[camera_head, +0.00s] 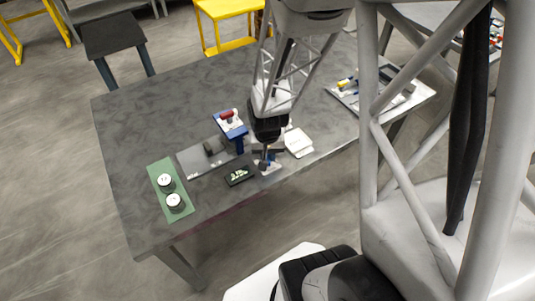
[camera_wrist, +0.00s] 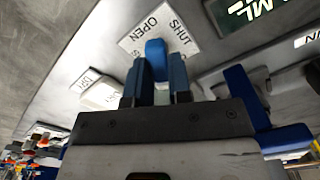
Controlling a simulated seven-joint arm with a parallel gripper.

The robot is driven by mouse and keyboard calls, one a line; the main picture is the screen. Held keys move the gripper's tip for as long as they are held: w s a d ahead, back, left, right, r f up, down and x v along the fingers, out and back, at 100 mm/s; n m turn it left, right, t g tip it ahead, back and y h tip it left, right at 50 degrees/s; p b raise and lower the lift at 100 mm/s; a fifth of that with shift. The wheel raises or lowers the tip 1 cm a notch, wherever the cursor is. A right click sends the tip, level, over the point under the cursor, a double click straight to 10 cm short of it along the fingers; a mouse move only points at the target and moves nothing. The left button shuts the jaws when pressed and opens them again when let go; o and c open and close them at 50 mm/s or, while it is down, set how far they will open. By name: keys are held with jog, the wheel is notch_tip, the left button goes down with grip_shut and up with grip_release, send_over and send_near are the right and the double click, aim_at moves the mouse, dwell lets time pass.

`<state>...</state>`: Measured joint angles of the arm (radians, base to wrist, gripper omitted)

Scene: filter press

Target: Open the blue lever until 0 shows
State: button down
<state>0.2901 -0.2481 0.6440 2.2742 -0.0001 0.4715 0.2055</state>
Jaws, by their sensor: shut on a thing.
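The blue lever (camera_wrist: 156,54) stands between the two fingers of my gripper (camera_wrist: 157,83) in the wrist view. The gripper is shut on it. A dark display (camera_wrist: 240,12) with pale letters ending in ML is cut off at the top right. In the head view the display (camera_head: 239,175) lies left of my gripper (camera_head: 267,160), with its characters too small to read. The lever is mostly hidden there.
A green mat (camera_head: 158,170) holds two white-topped round pieces. The table's left part is clear.

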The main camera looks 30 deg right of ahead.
aim_at(268, 156)
jog(key=shift+n, duration=2.7)
jog(key=c, duration=1)
grip_release()
jog(key=shift+c, duration=0.2)
jog(key=shift+r, duration=0.1)
jog(key=shift+r, duration=3.85)
